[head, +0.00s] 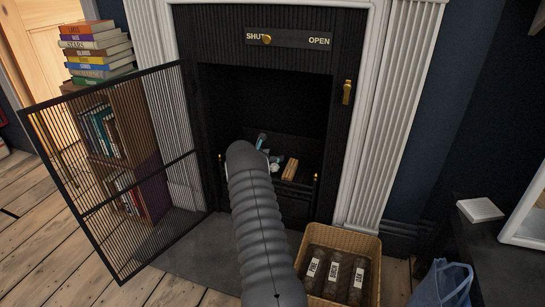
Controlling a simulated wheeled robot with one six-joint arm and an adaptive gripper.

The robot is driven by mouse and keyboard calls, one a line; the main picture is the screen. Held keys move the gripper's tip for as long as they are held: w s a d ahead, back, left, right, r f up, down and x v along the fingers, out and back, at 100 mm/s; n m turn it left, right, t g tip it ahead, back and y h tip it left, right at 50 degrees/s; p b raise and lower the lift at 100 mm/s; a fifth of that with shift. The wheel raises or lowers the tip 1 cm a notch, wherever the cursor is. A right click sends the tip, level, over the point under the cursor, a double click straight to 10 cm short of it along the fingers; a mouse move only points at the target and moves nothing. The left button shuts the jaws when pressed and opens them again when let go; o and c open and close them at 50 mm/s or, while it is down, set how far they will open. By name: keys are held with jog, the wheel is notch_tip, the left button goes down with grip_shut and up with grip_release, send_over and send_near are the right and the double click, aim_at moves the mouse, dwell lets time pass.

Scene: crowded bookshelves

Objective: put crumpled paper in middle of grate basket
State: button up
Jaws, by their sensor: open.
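The black grate basket (297,207) stands in the fireplace opening, with brass knobs at its front corners. My arm reaches up to it from the bottom of the head view, and my gripper (268,152) is over the left-middle part of the basket, partly hidden by my own arm. My gripper is open. A small pale lump (275,168) shows just beside the gripper at the basket; it may be the crumpled paper, but it is too small to be sure. A light wooden piece (290,170) lies to the right of it in the basket.
A black mesh screen (110,170) stands open at the left. A wicker basket (378,245) with labelled dark logs stands at the front right of the hearth. A SHUT/OPEN slider plate (290,39) is above the opening. A blue bag (440,285) is at lower right.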

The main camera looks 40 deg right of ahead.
jog(key=v, duration=1.2)
jog(key=shift+a+r, duration=0.1)
jog(key=shift+r, duration=0.3)
jog(key=s+a+r+m+y, duration=0.3)
jog(key=s+a+r+m, duration=0.3)
jog(key=a+r, duration=0.5)
jog(key=s+a+r+m+y, duration=0.2)
jog(key=s+a+r+m, duration=0.2)
jog(key=s+a+r, duration=0.55)
jog(key=s+a+r+m+t+y, duration=0.1)
jog(key=s+a+m+y, duration=0.3)
jog(key=s+a, duration=0.8)
jog(key=s+a+r+m+t+y, duration=0.1)
jog(key=s+a+m+t+y, duration=0.2)
jog(key=s+a, duration=0.8)
jog(key=a+m+y, duration=0.1)
jog(key=a+m, duration=0.1)
jog(key=a, duration=0.2)
jog(key=shift+s+r+y, duration=0.3)
jog(key=shift+s+r, duration=0.1)
jog(key=shift+d+r, duration=0.1)
